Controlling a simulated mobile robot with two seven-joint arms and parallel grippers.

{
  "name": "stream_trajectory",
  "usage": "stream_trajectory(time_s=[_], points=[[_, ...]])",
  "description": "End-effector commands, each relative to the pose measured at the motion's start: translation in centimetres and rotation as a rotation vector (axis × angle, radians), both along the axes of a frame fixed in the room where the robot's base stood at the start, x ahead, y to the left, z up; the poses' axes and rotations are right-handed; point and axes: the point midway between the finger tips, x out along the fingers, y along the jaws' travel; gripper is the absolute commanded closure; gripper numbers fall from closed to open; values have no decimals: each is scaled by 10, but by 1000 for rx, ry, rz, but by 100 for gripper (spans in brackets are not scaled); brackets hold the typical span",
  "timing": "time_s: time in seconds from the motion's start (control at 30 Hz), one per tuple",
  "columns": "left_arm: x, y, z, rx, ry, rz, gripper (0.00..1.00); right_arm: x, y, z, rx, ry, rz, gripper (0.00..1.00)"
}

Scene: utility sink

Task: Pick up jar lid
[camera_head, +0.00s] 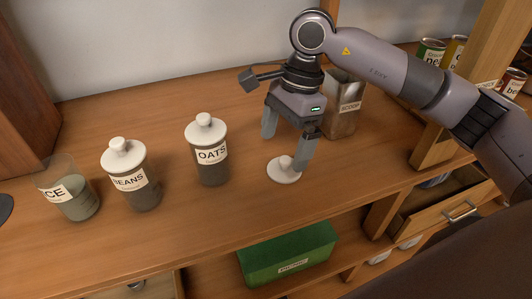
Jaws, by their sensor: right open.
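A round white jar lid (281,174) with a knob lies flat on the wooden counter, to the right of the oats jar. My right gripper (283,155) points down over the lid with its two fingers apart. One finger is over the lid's right side, close to the knob; the other is behind and left of it. Nothing is held between them, and I cannot tell whether a finger touches the lid. The rice jar (72,198) at the left has no lid. My left gripper is not in view.
The beans jar (135,182) and oats jar (210,160) wear white lids. A scoop container (344,115) stands behind my right gripper. Cans (430,52) stand at the far right. Below the counter are a green box (290,252) and an open drawer (450,212). The counter around the lid is clear.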

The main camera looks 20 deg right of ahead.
Motion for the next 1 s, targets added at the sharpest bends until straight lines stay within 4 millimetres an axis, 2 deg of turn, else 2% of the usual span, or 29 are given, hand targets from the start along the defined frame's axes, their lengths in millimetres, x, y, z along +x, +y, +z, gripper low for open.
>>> stream_trajectory(time_s=[0.03,0.17,0.47,0.7,0.97,1.0], points=[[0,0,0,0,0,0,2,3,-10,6,-42,-17,0,0],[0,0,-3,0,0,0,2,6,-22,5,-94,-31,-2,0],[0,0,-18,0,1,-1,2,5,-19,-22,-93,-32,0,0],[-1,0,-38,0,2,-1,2,3,-15,-58,-92,-31,0,0],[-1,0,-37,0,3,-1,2,3,-14,-60,-91,-32,0,0],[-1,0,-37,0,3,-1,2,3,-14,-60,-91,-32,0,6]])
